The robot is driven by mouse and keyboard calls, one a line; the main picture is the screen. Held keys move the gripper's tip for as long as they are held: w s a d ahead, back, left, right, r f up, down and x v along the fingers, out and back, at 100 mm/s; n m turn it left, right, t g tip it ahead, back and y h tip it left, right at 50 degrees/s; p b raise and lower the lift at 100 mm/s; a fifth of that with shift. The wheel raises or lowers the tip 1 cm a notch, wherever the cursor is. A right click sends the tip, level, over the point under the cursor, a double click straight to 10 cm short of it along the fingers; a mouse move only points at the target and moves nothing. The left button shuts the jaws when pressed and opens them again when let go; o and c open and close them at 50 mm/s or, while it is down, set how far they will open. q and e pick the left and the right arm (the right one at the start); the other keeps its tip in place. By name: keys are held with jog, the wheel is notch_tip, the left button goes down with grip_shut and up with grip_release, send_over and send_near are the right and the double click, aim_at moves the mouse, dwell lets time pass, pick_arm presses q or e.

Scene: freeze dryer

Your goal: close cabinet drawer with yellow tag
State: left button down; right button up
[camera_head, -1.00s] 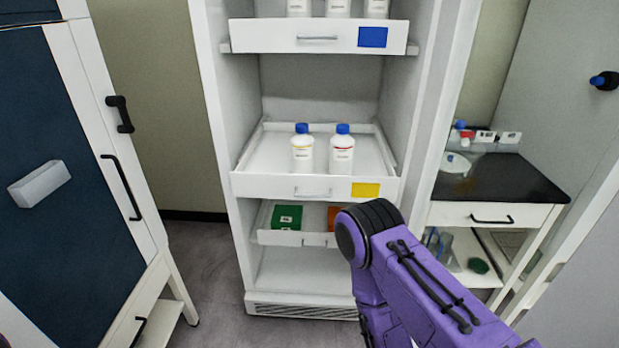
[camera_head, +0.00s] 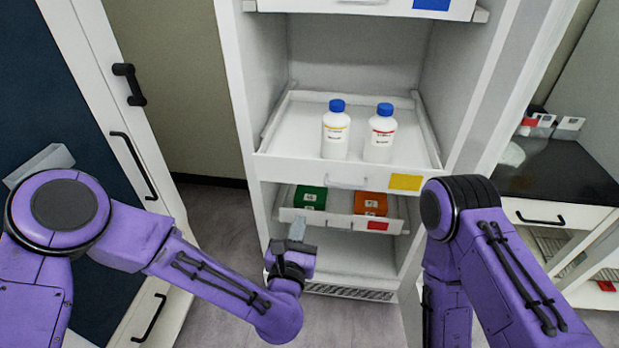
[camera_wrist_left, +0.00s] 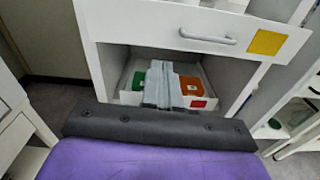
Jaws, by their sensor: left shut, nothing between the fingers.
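The drawer with the yellow tag (camera_head: 283,166) is pulled out of the white cabinet, its inside showing from above. Its yellow tag (camera_head: 405,182) is at the right of its front, beside a pale handle (camera_head: 346,181). The drawer front (camera_wrist_left: 150,22) and yellow tag (camera_wrist_left: 267,42) also show in the left wrist view. Two white bottles with blue caps, one (camera_head: 335,132) and another (camera_head: 380,135), stand upright in the drawer. My left gripper (camera_head: 297,229) is shut and empty, lower than the drawer front and left of its handle. My right arm shows, but its gripper does not.
A lower drawer with a red tag (camera_head: 377,226) holds a green box (camera_head: 310,197) and an orange box (camera_head: 370,203). A drawer with a blue tag (camera_head: 431,4) is above. A dark-fronted cabinet (camera_head: 60,100) stands left, and a black-topped counter (camera_head: 560,180) right.

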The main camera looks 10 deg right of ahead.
aim_at(311, 173)
pick_arm(q)
jog(key=shift+n, duration=0.4)
jog(key=p+x, duration=0.1)
jog(key=x, duration=0.3)
jog(key=r+p+x, duration=0.1)
jog(key=x, duration=0.3)
jog(key=p+x, duration=0.1)
jog(key=x, duration=0.4)
jog(key=shift+d+r, duration=0.1)
jog(key=shift+r, duration=0.05)
jog(key=shift+w+d+p, duration=0.15)
jog(key=shift+w+p, duration=0.2)
jog(key=shift+w, duration=0.2)
